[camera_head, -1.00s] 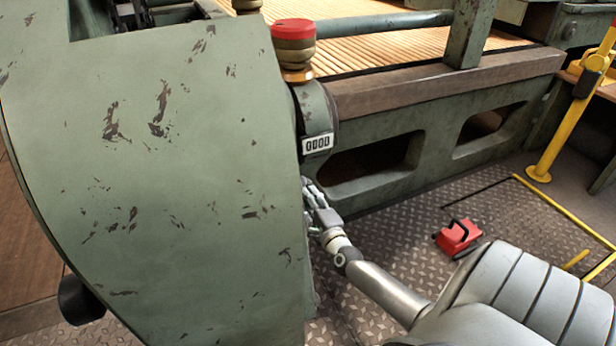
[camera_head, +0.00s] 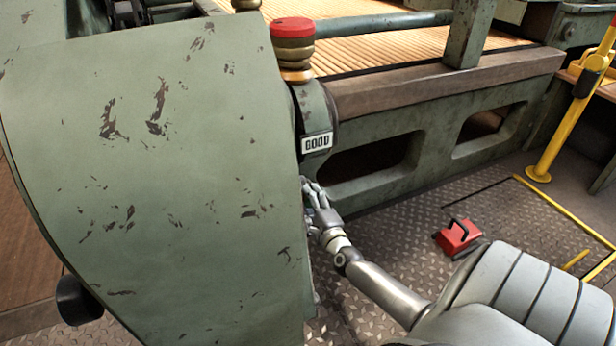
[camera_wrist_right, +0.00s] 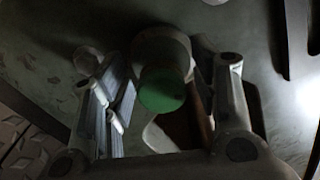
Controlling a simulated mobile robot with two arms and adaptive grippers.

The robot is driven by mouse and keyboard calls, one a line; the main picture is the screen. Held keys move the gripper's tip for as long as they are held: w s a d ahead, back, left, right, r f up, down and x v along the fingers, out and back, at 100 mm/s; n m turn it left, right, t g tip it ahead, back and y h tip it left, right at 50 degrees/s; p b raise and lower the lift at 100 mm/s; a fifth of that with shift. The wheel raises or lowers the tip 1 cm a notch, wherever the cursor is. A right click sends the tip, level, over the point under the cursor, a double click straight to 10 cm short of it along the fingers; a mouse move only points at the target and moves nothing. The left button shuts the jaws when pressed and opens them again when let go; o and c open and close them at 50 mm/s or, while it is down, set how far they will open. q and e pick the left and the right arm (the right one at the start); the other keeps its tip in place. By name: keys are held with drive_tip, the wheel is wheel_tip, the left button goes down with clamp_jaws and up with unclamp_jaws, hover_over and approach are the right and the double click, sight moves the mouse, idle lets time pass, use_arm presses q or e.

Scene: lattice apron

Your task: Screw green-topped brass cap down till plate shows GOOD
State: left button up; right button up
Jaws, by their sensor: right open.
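The green-topped cap (camera_wrist_right: 162,88) shows in the right wrist view, between the two fingers of my right gripper (camera_wrist_right: 172,70). The fingers are open, with a gap on either side of the cap. In the head view my right gripper (camera_head: 314,196) is low beside the green housing, its fingertips partly hidden by the housing's edge. The cap is hidden there. The small white plate (camera_head: 317,143) on the rounded column above my gripper appears to read GOOD. My left gripper is not in view.
A red-topped brass cap (camera_head: 293,45) stands on top of the column. The large scratched green housing (camera_head: 170,190) fills the left. A red box with a black handle (camera_head: 459,236) sits on the tread-plate floor. A yellow post (camera_head: 560,125) stands at the right.

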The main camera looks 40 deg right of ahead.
drive_tip(key=v, duration=1.2)
idle(0.6)
